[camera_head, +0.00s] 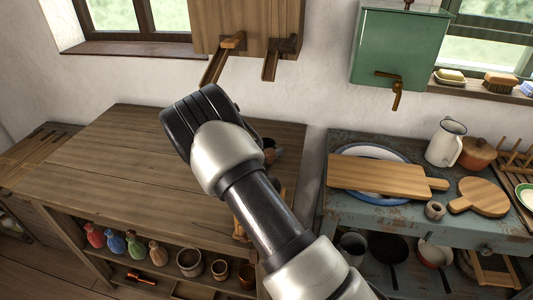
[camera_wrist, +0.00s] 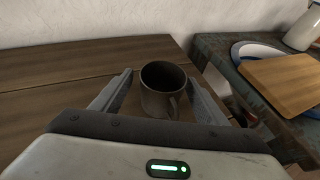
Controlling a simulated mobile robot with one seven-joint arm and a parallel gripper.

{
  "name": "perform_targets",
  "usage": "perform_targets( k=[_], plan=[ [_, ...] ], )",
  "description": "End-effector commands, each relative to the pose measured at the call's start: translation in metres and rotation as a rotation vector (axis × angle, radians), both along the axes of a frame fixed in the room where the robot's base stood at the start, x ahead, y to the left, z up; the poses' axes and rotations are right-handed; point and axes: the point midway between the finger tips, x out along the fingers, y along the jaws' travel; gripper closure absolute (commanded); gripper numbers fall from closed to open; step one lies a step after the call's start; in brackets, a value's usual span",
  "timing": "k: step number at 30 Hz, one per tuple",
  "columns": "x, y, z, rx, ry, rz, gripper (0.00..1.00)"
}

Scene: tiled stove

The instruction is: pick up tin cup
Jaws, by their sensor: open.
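The tin cup (camera_wrist: 160,98) is a dark grey-brown mug. It stands upright on the wooden table (camera_wrist: 60,62) near the table's right edge, with its handle toward the lower right in the wrist view. My gripper (camera_wrist: 161,82) is open, with one finger on each side of the cup. I see small gaps between the fingers and the cup, and cannot tell its exact height over the table. In the head view my arm hides most of the spot; a dark rounded piece just right of my wrist may be the cup, but I cannot tell.
A worn blue-green table (camera_head: 350,210) stands to the right, across a narrow gap. A green tank (camera_head: 400,48) hangs on the wall. The wooden table's left part is clear.

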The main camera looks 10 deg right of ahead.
Motion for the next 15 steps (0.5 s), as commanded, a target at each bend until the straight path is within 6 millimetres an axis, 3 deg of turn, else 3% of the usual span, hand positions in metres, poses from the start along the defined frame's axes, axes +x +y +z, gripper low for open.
perform_targets(
  k=[7, 15],
  plan=[
    [0.023, -0.027, -0.015, -0.001, -0.001, -0.002, 0.32],
    [0.028, -0.031, -0.017, -0.001, 0.0, -0.001, 0.32]
  ],
)
